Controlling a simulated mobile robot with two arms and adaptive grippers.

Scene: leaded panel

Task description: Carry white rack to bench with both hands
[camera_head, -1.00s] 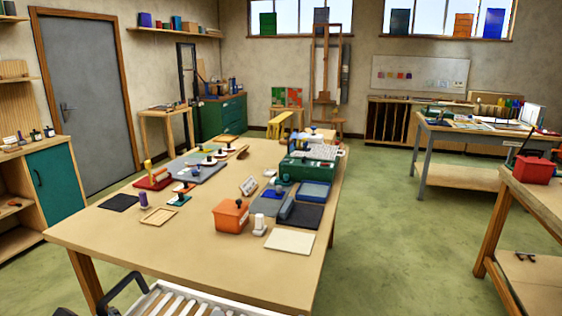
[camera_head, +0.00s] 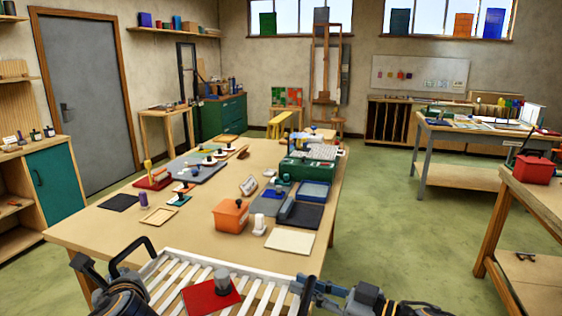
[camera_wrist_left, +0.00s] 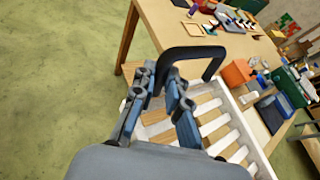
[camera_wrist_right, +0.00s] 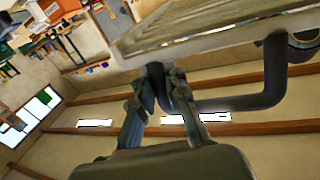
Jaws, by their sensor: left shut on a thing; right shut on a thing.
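The white rack (camera_head: 167,291), slatted with dark handles, is at the bottom of the head view, in front of the large wooden bench (camera_head: 90,231). Its near part is cut off. A red plate (camera_head: 200,299) with a grey cylinder (camera_head: 222,281) shows on the slats. My left gripper (camera_wrist_left: 161,76) is shut on the rack's left handle (camera_wrist_left: 190,52). My right gripper (camera_wrist_right: 167,78) is shut on the right handle (camera_wrist_right: 272,75). In the head view the rack overlaps the bench's near edge; I cannot tell whether they touch.
The bench carries an orange box (camera_head: 231,215), a cream tile (camera_head: 290,241), a wooden frame (camera_head: 158,215) and a green case (camera_head: 305,168). Its near left top is mostly bare. Another table with a red box (camera_head: 534,169) stands at the right. Green floor between them is clear.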

